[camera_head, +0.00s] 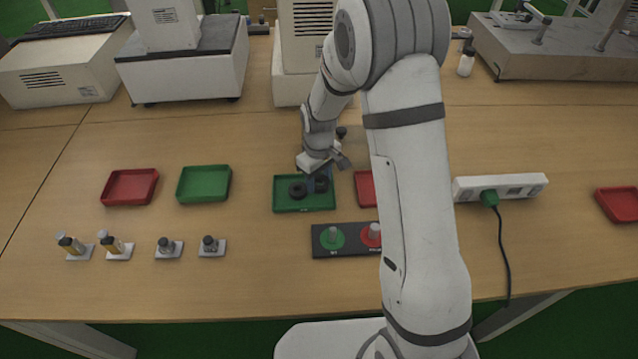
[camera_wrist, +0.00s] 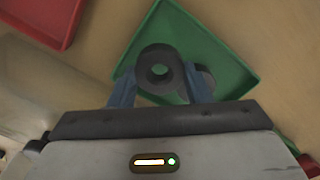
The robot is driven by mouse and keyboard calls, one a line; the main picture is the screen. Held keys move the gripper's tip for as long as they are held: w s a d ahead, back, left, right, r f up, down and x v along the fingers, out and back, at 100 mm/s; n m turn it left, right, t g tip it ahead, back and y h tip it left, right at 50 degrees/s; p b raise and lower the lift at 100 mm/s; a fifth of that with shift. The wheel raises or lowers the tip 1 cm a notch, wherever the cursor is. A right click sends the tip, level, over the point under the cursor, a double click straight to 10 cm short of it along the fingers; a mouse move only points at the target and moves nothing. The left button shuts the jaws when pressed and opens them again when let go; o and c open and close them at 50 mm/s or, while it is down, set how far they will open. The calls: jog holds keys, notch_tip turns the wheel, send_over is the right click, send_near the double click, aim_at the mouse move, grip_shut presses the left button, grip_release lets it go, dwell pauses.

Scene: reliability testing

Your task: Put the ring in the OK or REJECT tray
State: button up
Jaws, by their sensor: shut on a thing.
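My gripper (camera_head: 320,183) is over the right part of the middle green tray (camera_head: 290,208). Its blue fingers are shut on a dark ring (camera_wrist: 148,84), with the ring's hole facing the wrist camera. A second dark ring (camera_head: 297,190) lies in the green tray. In the wrist view, another dark round part (camera_wrist: 207,74) shows behind the right finger, over the tray (camera_wrist: 190,35). Whether the held ring touches the tray is unclear. A red tray (camera_head: 364,188) beside it is partly hidden by my arm.
A black panel (camera_head: 352,251) with green and red discs and pegs stands in front of the green tray. At left are another red tray (camera_head: 130,187), another green tray (camera_head: 204,184) and several small parts on white bases. A power strip (camera_head: 500,187) lies at right.

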jog(key=shift+f, duration=1.2)
jog(key=shift+f, duration=0.2)
jog(key=o, duration=0.7)
jog(key=shift+r, duration=0.1)
notch_tip(320, 180, up, 12)
jog(key=s+d+r+m+t, duration=0.1)
jog(key=s+d+r+m, duration=0.1)
jog(key=s, duration=0.5)
jog(key=s+d+r+m, duration=0.3)
jog(key=s+d+r, duration=0.2)
jog(key=s, duration=0.3)
jog(key=s+d+r+m+t, duration=0.1)
jog(key=s+d+r+m, duration=0.2)
jog(key=s, duration=0.5)
jog(key=shift+d+r+t, duration=0.15)
jog(key=shift+d+r, duration=0.2)
jog(key=shift+r, duration=0.25)
jog(key=shift+d+r+t, duration=0.15)
jog(key=shift+d+r, duration=0.15)
jog(key=shift+r, duration=0.3)
